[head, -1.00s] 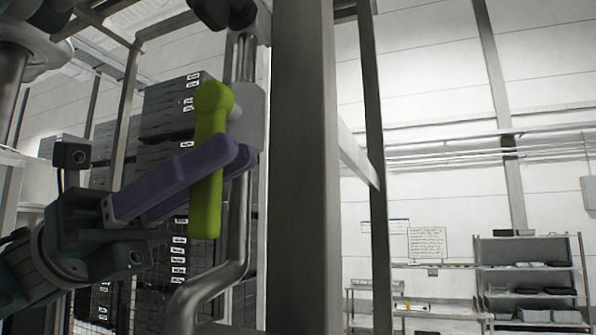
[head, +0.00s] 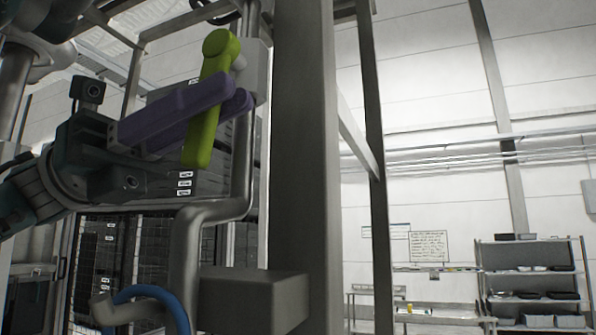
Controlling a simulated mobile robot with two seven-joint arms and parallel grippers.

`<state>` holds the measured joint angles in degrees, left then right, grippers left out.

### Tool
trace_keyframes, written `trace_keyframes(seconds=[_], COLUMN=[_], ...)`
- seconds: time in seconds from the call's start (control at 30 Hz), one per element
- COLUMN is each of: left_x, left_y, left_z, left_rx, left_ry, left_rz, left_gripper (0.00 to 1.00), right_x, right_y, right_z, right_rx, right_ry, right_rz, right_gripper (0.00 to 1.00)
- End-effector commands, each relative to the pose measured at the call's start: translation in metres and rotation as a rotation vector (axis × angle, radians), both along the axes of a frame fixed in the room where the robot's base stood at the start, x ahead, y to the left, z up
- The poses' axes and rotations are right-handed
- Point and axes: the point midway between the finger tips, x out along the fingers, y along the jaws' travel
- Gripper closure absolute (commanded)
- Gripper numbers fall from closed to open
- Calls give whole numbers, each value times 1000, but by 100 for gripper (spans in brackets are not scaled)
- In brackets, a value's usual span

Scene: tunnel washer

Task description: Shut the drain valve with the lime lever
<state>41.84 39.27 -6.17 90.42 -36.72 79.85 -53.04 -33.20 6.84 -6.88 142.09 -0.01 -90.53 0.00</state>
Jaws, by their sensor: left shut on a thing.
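The lime lever (head: 204,135) hangs from its round hub (head: 220,45) on the grey drain valve body (head: 255,72). Its lower end tilts down and to the left. My left gripper (head: 239,93), with purple fingers, comes in from the left and is shut on the lever about midway along it, one finger in front and the other partly hidden behind. The valve sits on an upright grey pipe (head: 243,165). My right gripper is not in view.
A thick grey post (head: 305,150) stands just right of the valve. Below, the pipe bends left above a grey box-shaped beam (head: 250,300) and a blue hose (head: 150,292). Dark stacked crates stand behind. A shelf rack (head: 530,280) is far right.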

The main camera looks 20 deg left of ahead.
Motion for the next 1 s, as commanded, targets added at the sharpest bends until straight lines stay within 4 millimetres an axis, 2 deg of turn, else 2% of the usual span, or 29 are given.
trace_keyframes(seconds=[0.03,0.17,0.6,1.0], left_x=[-1,0,1,1], left_y=[3,7,19,21], left_z=[-5,2,11,9], left_rx=[33,127,403,471], left_ry=[-12,-17,-33,-37], left_rz=[1,1,-1,-2], left_gripper=[100,100,100,100], right_x=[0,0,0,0], right_y=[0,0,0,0], right_z=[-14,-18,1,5], right_rx=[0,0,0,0], right_ry=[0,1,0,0], right_rz=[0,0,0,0], right_gripper=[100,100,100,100])
